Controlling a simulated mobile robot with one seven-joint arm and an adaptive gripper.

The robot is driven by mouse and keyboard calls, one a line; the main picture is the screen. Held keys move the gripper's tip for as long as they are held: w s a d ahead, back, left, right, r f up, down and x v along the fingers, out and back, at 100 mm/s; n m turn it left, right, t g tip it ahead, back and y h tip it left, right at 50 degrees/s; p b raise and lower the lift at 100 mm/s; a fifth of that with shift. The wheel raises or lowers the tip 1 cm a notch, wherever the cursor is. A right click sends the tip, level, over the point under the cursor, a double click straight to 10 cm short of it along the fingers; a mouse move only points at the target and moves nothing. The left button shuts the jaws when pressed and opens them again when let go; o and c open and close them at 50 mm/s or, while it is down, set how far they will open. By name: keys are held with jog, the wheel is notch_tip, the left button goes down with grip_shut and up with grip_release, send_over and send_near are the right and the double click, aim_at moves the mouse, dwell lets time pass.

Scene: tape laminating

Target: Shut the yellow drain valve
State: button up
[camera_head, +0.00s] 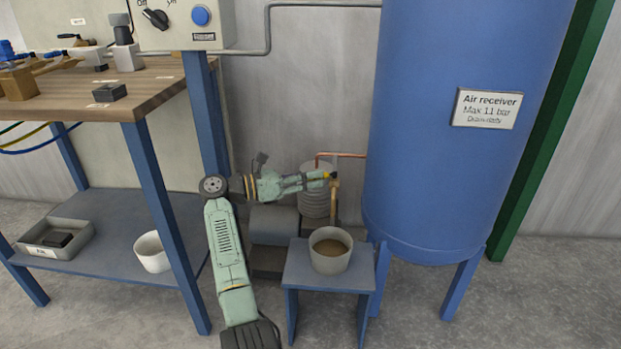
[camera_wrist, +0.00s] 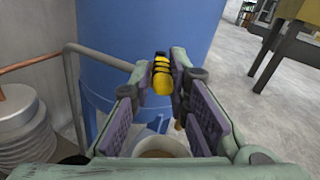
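The yellow valve handle (camera_wrist: 162,78), with black bands, shows in the wrist view against the blue tank. In the head view only a small yellow bit (camera_head: 332,174) shows at my fingertips. My gripper (camera_head: 322,178) reaches rightward to the handle, left of the tank. In the wrist view its two fingers (camera_wrist: 163,85) stand apart, with the handle between or just beyond their tips. The right fingertip looks very close to the handle; I cannot tell whether it touches. A brass-coloured pipe (camera_head: 335,203) hangs below the handle.
A pot of brown liquid (camera_head: 330,250) stands below on a small blue stand (camera_head: 300,268). The blue air receiver (camera_head: 455,140) is close on the right. A ribbed grey cylinder (camera_head: 316,205) with a copper pipe (camera_head: 342,154) is behind my gripper. A workbench (camera_head: 150,88) stands left.

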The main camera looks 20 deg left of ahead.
jog(key=o, duration=0.3)
jog(key=shift+d+f, duration=0.1)
jog(key=shift+d, duration=0.1)
jog(key=shift+a, duration=0.1)
jog(key=v, duration=0.7)
jog(key=shift+s, duration=0.15)
jog(key=shift+a, duration=0.15)
jog(key=shift+c, duration=0.5)
